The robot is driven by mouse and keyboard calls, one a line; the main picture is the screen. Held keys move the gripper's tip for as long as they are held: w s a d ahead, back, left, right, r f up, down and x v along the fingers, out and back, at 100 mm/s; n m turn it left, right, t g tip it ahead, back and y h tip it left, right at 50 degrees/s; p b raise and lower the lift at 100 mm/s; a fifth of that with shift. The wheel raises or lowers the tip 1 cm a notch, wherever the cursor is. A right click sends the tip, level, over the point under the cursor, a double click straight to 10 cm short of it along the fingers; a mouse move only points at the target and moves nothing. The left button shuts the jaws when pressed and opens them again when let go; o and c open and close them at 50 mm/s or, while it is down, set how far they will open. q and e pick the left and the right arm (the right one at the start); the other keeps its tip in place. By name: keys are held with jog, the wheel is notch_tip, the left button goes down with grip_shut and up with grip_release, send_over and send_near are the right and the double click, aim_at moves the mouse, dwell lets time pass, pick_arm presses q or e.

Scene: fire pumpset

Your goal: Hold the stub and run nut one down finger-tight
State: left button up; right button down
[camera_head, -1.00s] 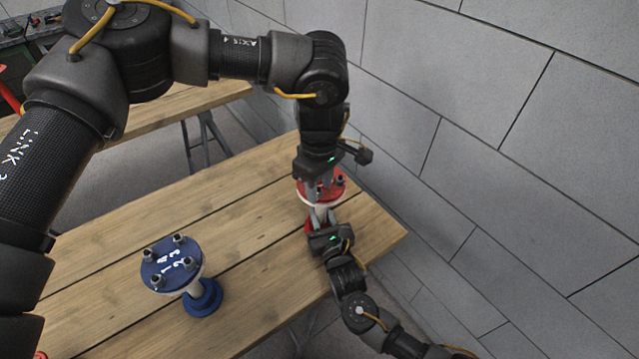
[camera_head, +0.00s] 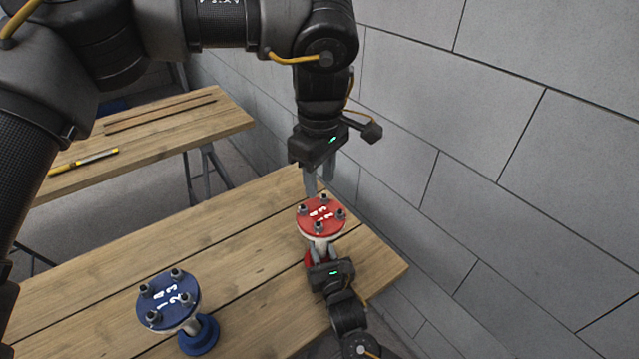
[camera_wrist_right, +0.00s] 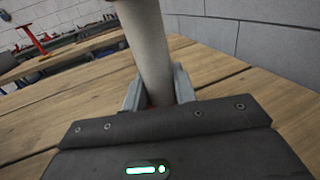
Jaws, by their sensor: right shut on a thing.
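The red flanged stub (camera_head: 322,218) stands upright near the bench's right end. Its red top disc carries white markings and several studs with nuts; nut one (camera_head: 303,209) cannot be told for sure from the markings. My right gripper (camera_head: 322,262) is shut around the stub's pale pipe below the disc. In the right wrist view the grey pipe (camera_wrist_right: 150,50) passes between the fingers (camera_wrist_right: 155,90). My left gripper (camera_head: 319,180) points down above and behind the disc's far edge. Its two fingers are apart with nothing seen between them, clear of the nuts.
A blue flanged stub (camera_head: 170,300) with several studs stands at the front left of the wooden bench (camera_head: 245,250). A grey block wall (camera_head: 500,200) runs close along the right. A second bench (camera_head: 170,135) behind bears a yellow level (camera_head: 84,161).

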jog(key=c, duration=1)
grip_release()
jog(key=shift+c, duration=0.2)
jog(key=shift+s, duration=0.1)
jog(key=v, duration=1.2)
